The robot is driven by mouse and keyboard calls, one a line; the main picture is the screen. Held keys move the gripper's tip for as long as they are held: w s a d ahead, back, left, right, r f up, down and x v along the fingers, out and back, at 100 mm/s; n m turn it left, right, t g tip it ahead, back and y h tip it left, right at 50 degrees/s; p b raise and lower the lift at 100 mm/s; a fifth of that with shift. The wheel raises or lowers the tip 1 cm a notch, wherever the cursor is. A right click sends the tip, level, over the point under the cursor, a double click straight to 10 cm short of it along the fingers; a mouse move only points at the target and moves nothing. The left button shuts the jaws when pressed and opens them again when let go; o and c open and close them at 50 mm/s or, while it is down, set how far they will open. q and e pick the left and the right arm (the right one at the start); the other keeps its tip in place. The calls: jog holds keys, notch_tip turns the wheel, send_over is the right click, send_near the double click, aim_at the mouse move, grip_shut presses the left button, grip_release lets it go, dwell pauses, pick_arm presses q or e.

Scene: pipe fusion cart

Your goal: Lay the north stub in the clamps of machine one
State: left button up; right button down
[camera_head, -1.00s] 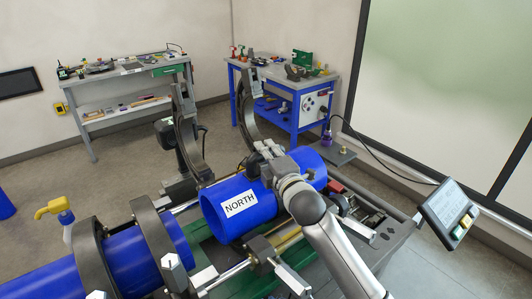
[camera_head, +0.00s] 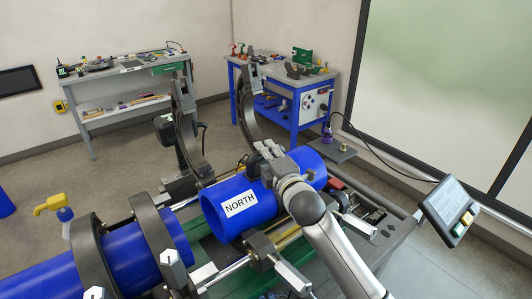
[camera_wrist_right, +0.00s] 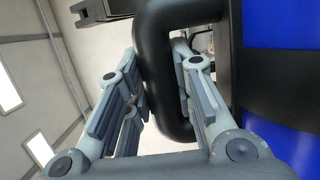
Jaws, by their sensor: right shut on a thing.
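The north stub (camera_head: 225,215) is a short blue pipe with a white NORTH label, lying level over machine one (camera_head: 395,235). My right gripper (camera_head: 266,162) is above it; in the right wrist view its fingers (camera_wrist_right: 155,100) are shut on the stub's black handle (camera_wrist_right: 165,75), beside the blue wall (camera_wrist_right: 280,60). Two dark curved clamp halves (camera_head: 188,130) (camera_head: 243,112) stand open behind the stub. The lower clamp seats are mostly hidden by the stub and my arm, so I cannot tell whether it rests in them. My left gripper is out of view.
Another blue pipe (camera_head: 40,278) lies to the left, held in two closed dark clamps (camera_head: 90,255). A yellow-topped bottle (camera_head: 52,204) stands behind it. A control screen (camera_head: 450,208) is at the right. Grey and blue workbenches (camera_head: 130,75) (camera_head: 290,75) stand at the back.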

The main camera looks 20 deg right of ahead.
jog(key=shift+r, duration=0.1)
jog(key=c, duration=1.1)
grip_release()
jog(key=shift+s, duration=0.1)
jog(key=shift+c, duration=0.2)
jog(key=shift+f, duration=0.4)
jog(key=s+d, duration=0.1)
jog(key=s, duration=1.1)
jog(key=shift+r, duration=0.3)
